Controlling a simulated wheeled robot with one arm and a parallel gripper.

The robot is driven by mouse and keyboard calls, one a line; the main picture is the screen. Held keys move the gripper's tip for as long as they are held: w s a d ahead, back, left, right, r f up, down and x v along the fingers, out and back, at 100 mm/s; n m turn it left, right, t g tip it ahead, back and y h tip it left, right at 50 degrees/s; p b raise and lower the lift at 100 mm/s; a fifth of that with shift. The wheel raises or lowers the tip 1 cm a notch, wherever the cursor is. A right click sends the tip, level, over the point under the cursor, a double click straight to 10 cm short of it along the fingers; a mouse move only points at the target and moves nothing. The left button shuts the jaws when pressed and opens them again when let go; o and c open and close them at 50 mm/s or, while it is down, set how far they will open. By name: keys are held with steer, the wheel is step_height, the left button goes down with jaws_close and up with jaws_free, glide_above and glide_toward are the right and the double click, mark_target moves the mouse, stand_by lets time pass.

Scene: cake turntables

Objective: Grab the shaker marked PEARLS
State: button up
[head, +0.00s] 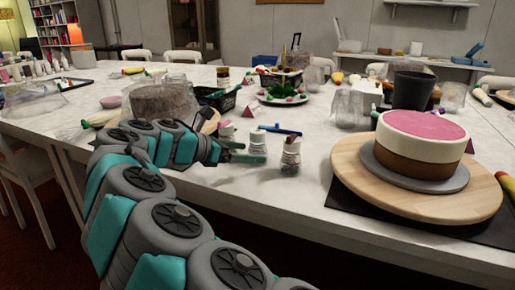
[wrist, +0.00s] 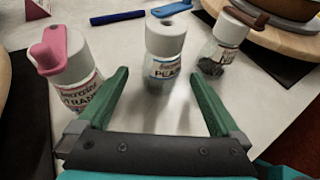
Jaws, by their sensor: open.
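The shaker marked PEARLS (wrist: 166,62) stands upright in the middle of the wrist view, with a white cap, a blue lid piece and a label reading "PEA…". It also shows in the head view (head: 258,144). My gripper (wrist: 161,78) is open, its green fingers either side of the shaker's near side, with nothing gripped. In the head view my gripper (head: 240,152) points at the shaker from the left. A pink-lidded shaker (wrist: 75,75) stands left of the left finger. A brown-lidded shaker (wrist: 222,48) with dark contents stands to the right, behind the right finger.
A pink-topped cake (head: 420,150) sits on a wooden turntable (head: 350,180) at the right, over a black mat. A blue pen (wrist: 118,17) lies behind the shakers. A dark cup (head: 412,90) and a plate with green items (head: 283,99) stand farther back.

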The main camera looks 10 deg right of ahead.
mark_target(249, 152)
steer(key=x, duration=0.4)
steer(key=shift+s, duration=0.1)
steer(key=shift+a, duration=0.1)
steer(key=shift+c, duration=0.2)
jaws_close()
stand_by(0.5)
